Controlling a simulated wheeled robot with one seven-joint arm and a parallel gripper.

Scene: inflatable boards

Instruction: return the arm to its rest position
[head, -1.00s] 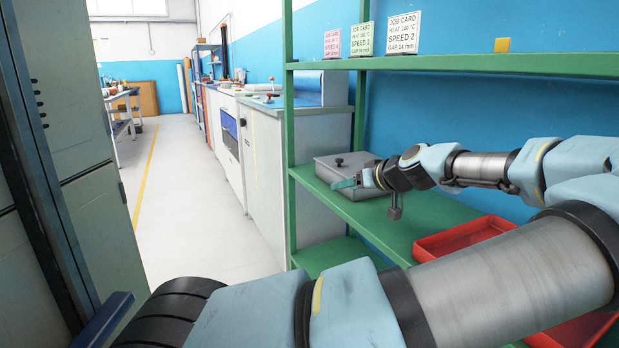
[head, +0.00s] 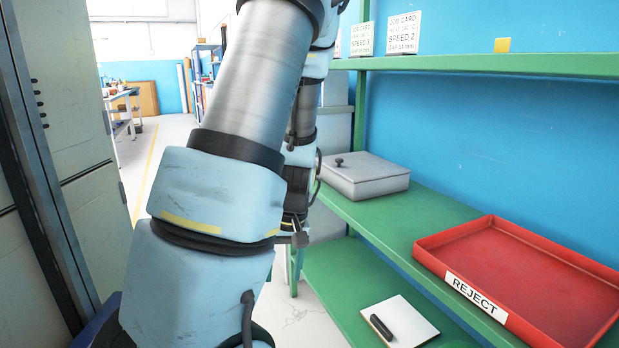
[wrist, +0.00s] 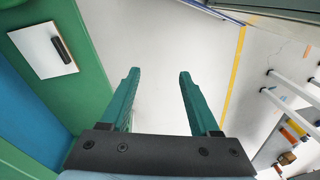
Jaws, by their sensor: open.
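My gripper (wrist: 157,75) shows in the wrist view with its two green fingers apart and nothing between them. It points down at the pale floor (wrist: 165,50). In the head view my arm stands folded and upright in the middle, and it hides my gripper there. The arm is to the left of the green shelf unit, apart from the grey lidded box and the red tray.
The green shelf (head: 395,222) holds a grey lidded box (head: 365,180) and a red REJECT tray (head: 455,262). A white board with a black handle (head: 405,325) lies on the lower shelf. Job cards (head: 403,33) stand above. A grey-green cabinet (head: 70,150) stands close on the left.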

